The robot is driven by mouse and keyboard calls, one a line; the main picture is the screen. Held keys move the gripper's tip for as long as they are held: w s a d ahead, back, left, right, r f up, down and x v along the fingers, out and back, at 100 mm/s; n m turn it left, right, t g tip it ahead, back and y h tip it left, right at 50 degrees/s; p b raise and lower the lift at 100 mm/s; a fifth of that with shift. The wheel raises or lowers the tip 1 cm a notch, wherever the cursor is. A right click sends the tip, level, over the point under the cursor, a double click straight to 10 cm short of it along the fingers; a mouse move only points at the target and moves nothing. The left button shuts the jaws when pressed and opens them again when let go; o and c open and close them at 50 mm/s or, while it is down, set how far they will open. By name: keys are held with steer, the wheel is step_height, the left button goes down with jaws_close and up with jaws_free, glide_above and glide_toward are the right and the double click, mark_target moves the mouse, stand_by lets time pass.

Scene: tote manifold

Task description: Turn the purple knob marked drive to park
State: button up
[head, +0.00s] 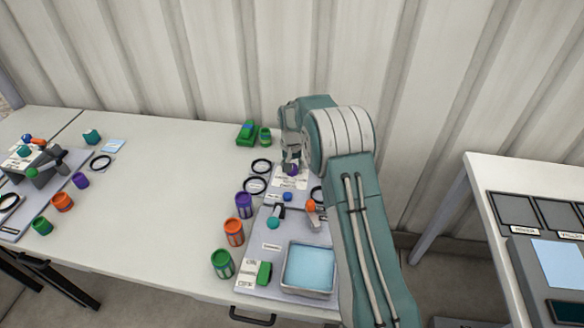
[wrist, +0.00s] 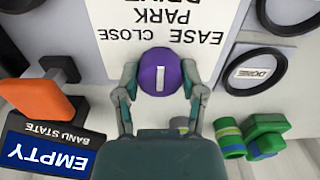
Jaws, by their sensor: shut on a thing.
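The purple knob (wrist: 160,72) has a white line on its top and sits below a white label plate (wrist: 190,25) reading DRIVE, PARK, EASE CLOSE, upside down in the wrist view. The knob's white line stands about upright in that view. My gripper (wrist: 160,90) has one finger on each side of the knob and is shut on it. In the head view the knob (head: 291,169) shows small under my gripper (head: 290,160), at the back of the board.
Black rings (head: 261,166) lie left of the knob. A green block (head: 247,133) stands behind. An orange handle (wrist: 38,98) and an EMPTY sign (wrist: 52,150) are close by in the wrist view. Purple, orange and green jars and a blue-filled tray (head: 308,292) are nearer.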

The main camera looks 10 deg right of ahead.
steer(key=shift+w, duration=0.1)
steer(key=o, duration=1.2)
steer(key=shift+a, duration=0.1)
steer(key=shift+c, duration=0.2)
step_height(320, 180, up, 12)
